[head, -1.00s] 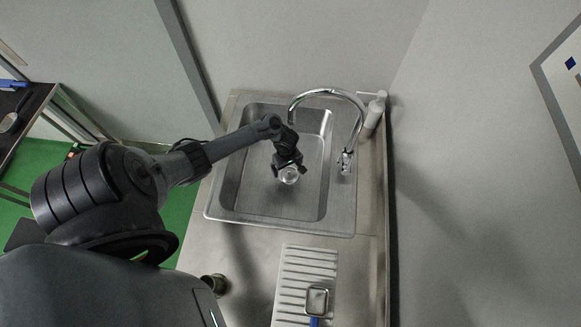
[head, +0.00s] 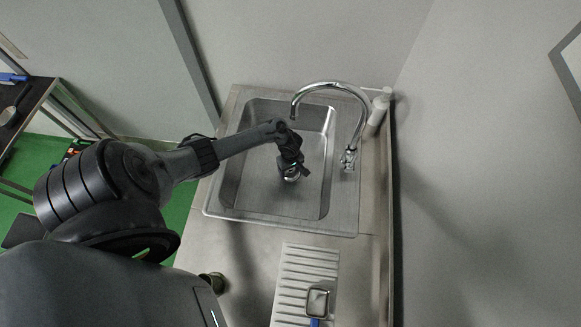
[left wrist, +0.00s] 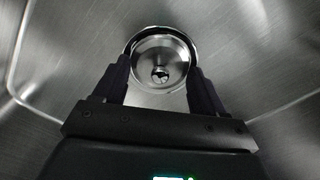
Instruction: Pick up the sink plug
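The sink plug (left wrist: 160,62) is a round, shiny metal piece at the drain in the sink floor, seen in the left wrist view. It lies between and just beyond the fingertips of my left gripper (left wrist: 160,85), whose two dark fingers are spread apart with a gap between them. In the head view my left gripper (head: 291,175) points down into the basin over the drain and hides most of the plug. I cannot tell whether the fingers touch the plug. My right gripper does not show.
The steel sink basin (head: 233,190) surrounds my left gripper with raised walls. A curved faucet (head: 330,84) arches over its back right. A white bottle (head: 378,112) stands behind the faucet. A ribbed drainboard (head: 308,262) with a small square metal-rimmed item (head: 317,301) lies in front.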

